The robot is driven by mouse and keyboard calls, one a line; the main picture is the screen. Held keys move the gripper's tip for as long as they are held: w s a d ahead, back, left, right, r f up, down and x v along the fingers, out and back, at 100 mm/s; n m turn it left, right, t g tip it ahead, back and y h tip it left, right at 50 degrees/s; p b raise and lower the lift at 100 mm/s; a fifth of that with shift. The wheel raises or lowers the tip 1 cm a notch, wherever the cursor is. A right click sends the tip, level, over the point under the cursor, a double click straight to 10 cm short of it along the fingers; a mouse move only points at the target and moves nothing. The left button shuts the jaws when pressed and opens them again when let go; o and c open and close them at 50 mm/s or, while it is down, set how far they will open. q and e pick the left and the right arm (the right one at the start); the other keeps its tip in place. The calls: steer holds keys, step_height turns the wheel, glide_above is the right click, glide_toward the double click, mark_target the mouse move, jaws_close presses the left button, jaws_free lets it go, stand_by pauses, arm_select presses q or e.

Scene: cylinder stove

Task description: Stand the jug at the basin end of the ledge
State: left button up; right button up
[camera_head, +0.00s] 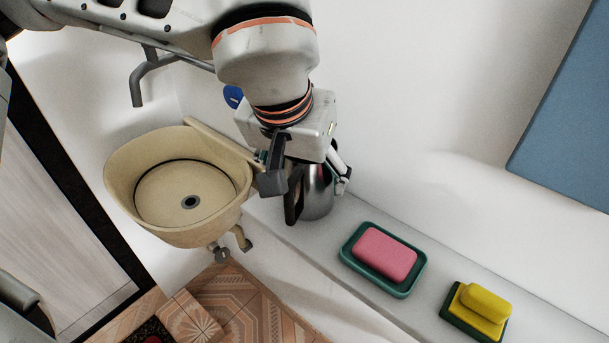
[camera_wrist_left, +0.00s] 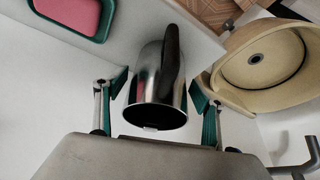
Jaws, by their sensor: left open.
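The jug (camera_head: 317,193) is shiny metal with a black handle, and it stands on the white ledge (camera_head: 285,222) at the end beside the beige basin (camera_head: 183,227). My left gripper (camera_head: 308,180) is open above and around the jug, hiding its upper part in the head view. In the left wrist view the jug (camera_wrist_left: 150,88) lies between the two spread fingers of the left gripper (camera_wrist_left: 160,98), with gaps on both sides. Its dark open mouth faces the camera. My right gripper is not in view.
A pink soap in a green dish (camera_head: 384,257) and a yellow sponge (camera_head: 480,304) on a dark green base sit farther right along the ledge. A grey tap (camera_head: 140,85) is above the basin. A blue panel (camera_head: 570,120) hangs on the wall at right.

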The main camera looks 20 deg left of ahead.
arm_select(q)
steer(key=p+v, duration=0.2)
steer(key=v, duration=0.8)
steer(key=shift+s+r, duration=0.35)
steer(key=shift+r, duration=0.3)
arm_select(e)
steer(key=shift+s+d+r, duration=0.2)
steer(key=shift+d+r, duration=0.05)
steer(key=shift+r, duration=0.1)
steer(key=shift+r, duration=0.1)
